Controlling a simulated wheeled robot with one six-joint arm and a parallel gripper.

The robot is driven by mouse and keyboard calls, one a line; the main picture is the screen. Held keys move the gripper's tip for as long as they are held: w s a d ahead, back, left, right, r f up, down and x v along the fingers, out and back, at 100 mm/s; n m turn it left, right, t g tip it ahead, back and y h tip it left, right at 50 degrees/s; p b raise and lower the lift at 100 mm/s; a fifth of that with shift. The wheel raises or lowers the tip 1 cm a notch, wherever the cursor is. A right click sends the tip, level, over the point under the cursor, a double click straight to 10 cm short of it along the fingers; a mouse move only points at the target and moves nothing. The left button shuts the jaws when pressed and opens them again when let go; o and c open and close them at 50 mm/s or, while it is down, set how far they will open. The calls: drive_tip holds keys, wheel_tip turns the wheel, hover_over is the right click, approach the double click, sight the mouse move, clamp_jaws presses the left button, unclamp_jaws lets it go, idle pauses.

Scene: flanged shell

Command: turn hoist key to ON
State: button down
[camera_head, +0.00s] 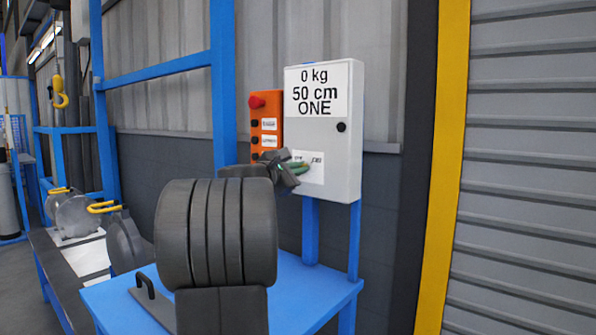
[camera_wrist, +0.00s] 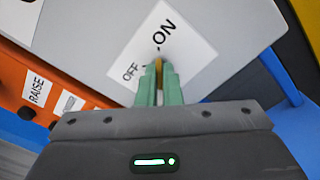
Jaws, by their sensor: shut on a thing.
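The hoist key (camera_wrist: 159,70) is a small brass-yellow strip between my green fingertips in the wrist view. My gripper (camera_head: 298,166) is shut on it, at the lower front of the white control box (camera_head: 350,150). The white label (camera_wrist: 190,52) behind the key reads OFF on its left and ON at its upper right. The key points up in the wrist view, between the two words, near a dark mark beside ON. My fingers hide most of the key. The box display reads 0 kg, 50 cm, ONE.
An orange button panel (camera_head: 268,111) with a red button (camera_head: 257,102) adjoins the box on its left. A blue table (camera_head: 300,285) stands below. Grey parts with yellow hooks (camera_head: 103,207) are at the left. A yellow hoist hook (camera_head: 60,95) hangs farther back.

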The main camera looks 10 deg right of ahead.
drive_tip(key=c, duration=1.6)
unclamp_jaws()
drive_tip(key=v, duration=1.3)
drive_tip(key=shift+s+a, duration=0.25)
drive_tip(key=shift+a, duration=0.05)
drive_tip(key=x, duration=1.3)
drive_tip(key=shift+w+d, duration=0.25)
drive_tip(key=shift+d, duration=0.05)
